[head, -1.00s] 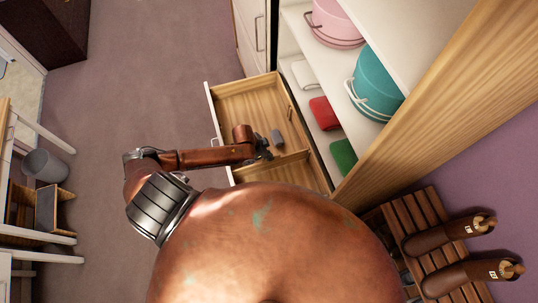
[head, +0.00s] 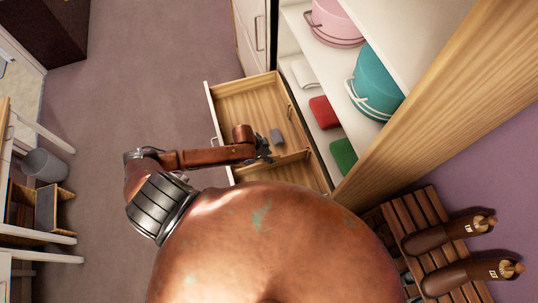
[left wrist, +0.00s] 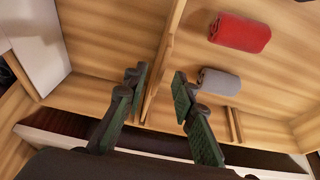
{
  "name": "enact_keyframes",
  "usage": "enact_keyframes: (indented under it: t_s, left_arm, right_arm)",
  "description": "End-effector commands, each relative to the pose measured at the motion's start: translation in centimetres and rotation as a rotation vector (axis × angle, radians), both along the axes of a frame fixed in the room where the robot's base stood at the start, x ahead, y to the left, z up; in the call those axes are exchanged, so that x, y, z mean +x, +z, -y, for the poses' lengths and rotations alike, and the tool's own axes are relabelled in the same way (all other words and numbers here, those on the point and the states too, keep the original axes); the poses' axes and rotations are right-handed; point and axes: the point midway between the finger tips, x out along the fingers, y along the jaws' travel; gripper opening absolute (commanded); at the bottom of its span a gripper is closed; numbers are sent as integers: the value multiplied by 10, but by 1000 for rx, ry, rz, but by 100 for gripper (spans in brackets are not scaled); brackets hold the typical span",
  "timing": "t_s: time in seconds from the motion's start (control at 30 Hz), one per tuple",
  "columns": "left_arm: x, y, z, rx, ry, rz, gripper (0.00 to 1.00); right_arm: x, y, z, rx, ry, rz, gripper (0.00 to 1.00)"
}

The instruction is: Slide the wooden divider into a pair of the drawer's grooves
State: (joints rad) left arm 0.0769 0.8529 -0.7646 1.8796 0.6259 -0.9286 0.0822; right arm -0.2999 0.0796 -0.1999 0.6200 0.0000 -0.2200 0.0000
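The drawer (head: 232,94) is pulled open and has a wooden floor and walls. The wooden divider (head: 288,160) stands on edge across it in the head view. In the left wrist view the divider (left wrist: 163,62) runs between the two fingers of my left gripper (left wrist: 158,82), which are spread with a gap on each side. My left gripper (head: 265,150) is over the drawer at the divider. A pair of groove strips (left wrist: 234,125) shows on the drawer wall, right of the divider. Whether the divider's ends sit in grooves cannot be told. My right gripper is not in view.
A grey rolled cloth (left wrist: 220,83) and a red rolled cloth (left wrist: 240,32) lie in the drawer right of the divider.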

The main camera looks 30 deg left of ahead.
Motion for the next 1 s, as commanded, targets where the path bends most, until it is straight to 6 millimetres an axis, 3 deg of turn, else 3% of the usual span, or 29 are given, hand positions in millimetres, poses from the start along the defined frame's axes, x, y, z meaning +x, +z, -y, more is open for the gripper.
enact_keyframes:
  t_s: [0.37,0.8,1.0]
  left_arm:
    - [-3,7,-3,2,0,-1,26]
    - [-27,86,-24,3,-1,0,26]
    - [-34,107,-30,2,-1,-1,26]
  right_arm:
    - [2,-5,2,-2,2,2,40]
    - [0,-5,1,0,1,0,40]
    - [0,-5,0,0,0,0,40]
